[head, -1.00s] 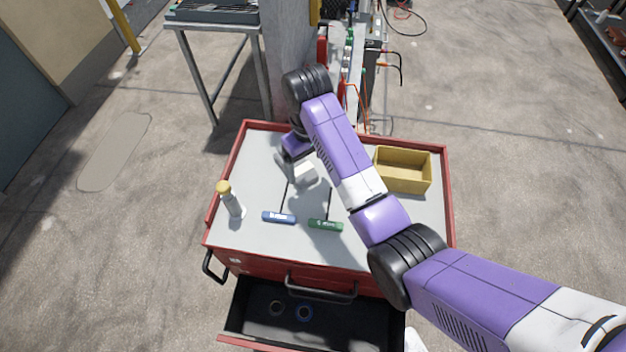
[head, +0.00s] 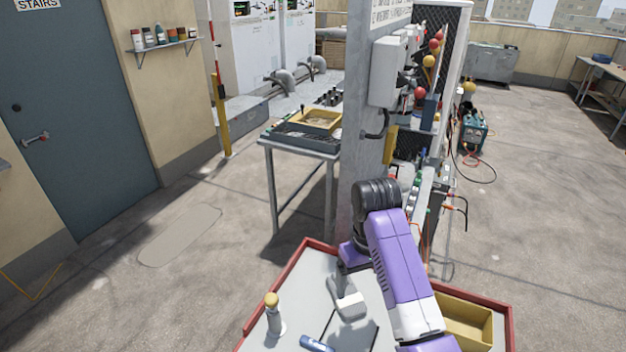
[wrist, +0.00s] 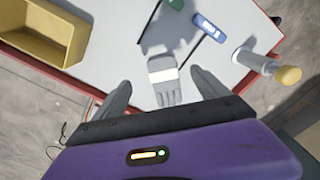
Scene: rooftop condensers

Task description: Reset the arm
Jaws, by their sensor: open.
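My gripper (wrist: 161,84) is open in the wrist view, its two grey fingers spread apart. Between and beyond the fingers shows a small white-and-grey item with a toothed end (wrist: 163,72), apart from both of them. In the head view my purple arm reaches out over the red-rimmed cart (head: 308,285). The gripper end (head: 345,268) is low over the grey top, partly hidden by my arm. The same white item (head: 350,304) shows just below it.
A grey post (head: 362,150) with panels rises close behind the arm. A metal table (head: 300,143) stands left of the post.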

